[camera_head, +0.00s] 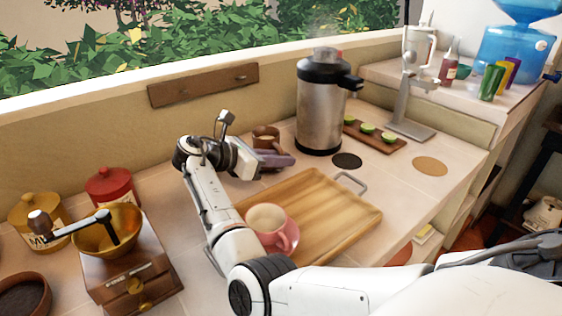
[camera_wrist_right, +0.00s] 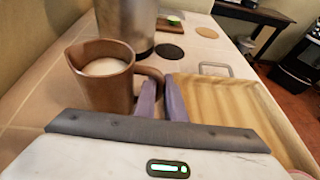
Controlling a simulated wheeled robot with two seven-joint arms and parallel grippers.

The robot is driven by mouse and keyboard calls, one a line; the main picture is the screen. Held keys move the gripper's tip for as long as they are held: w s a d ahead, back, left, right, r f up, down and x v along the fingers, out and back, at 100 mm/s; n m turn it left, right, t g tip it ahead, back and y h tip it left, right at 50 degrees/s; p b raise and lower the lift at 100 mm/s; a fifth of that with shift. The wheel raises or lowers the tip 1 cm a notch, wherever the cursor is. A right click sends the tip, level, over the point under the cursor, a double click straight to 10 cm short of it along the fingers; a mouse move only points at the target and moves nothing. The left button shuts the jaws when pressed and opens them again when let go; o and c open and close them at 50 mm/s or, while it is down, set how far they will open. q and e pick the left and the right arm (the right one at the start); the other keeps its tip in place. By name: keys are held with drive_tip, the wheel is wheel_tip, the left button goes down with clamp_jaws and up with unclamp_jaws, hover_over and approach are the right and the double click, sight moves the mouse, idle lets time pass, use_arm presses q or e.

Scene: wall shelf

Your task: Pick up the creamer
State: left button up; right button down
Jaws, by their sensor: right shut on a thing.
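The creamer (camera_head: 265,134) is a brown pitcher with pale liquid inside. It stands upright behind the wooden tray, partly hidden by my right gripper (camera_head: 280,158). In the right wrist view the creamer (camera_wrist_right: 104,82) is left of the purple-grey fingers (camera_wrist_right: 161,92), with its handle (camera_wrist_right: 151,73) reaching between them. My right gripper is shut on that handle. I cannot tell whether the creamer's base touches the counter. My left gripper is not in view.
The wooden tray (camera_head: 330,210) holds a pink cup (camera_head: 275,226) below my right forearm. A steel urn (camera_head: 320,105) stands behind and right of the creamer. A grinder (camera_head: 120,250) and red canister (camera_head: 110,188) are at left. Dark and tan coasters lie at right.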

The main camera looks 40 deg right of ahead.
drive_tip(key=shift+r, duration=4.4)
drive_tip(key=shift+r, duration=0.1)
